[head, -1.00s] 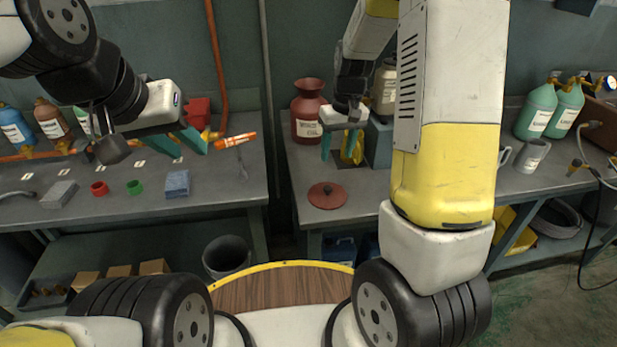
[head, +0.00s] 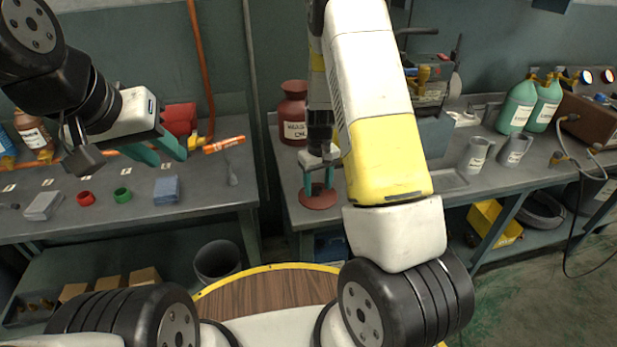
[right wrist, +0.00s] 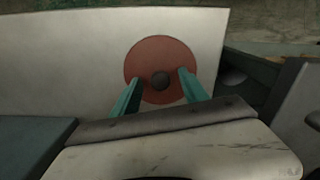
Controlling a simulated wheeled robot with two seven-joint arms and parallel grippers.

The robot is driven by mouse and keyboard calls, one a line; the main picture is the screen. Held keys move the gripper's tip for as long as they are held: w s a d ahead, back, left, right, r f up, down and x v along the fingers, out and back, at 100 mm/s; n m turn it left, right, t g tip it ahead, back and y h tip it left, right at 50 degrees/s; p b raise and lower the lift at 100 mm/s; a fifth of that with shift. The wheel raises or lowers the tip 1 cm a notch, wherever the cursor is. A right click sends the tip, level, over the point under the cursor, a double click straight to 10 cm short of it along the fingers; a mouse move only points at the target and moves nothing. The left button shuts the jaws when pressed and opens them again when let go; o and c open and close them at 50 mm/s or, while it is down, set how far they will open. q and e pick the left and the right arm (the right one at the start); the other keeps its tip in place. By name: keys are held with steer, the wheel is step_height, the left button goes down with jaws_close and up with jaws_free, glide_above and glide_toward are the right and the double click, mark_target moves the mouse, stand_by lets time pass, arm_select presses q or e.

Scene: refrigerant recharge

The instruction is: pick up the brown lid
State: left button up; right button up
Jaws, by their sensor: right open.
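The brown lid (head: 318,199) is a round reddish-brown disc lying flat near the front edge of the right bench. In the right wrist view the lid (right wrist: 150,62) shows a dark round knob (right wrist: 160,81) at its middle. My right gripper (head: 318,187) points down over the lid. In the right wrist view its two teal fingers (right wrist: 157,88) are open, one on each side of the knob, with nothing held; whether they touch the lid cannot be told. My left gripper (head: 170,152) hangs over the left bench with its teal fingers apart and nothing visible between them.
A red-brown labelled jar (head: 292,115) stands behind the lid on the right bench. Metal mugs (head: 476,155) and green bottles (head: 517,105) stand farther right. A gap separates the two benches.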

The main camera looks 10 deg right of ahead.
jaws_close()
steer(key=shift+r, duration=0.1)
stand_by(0.3)
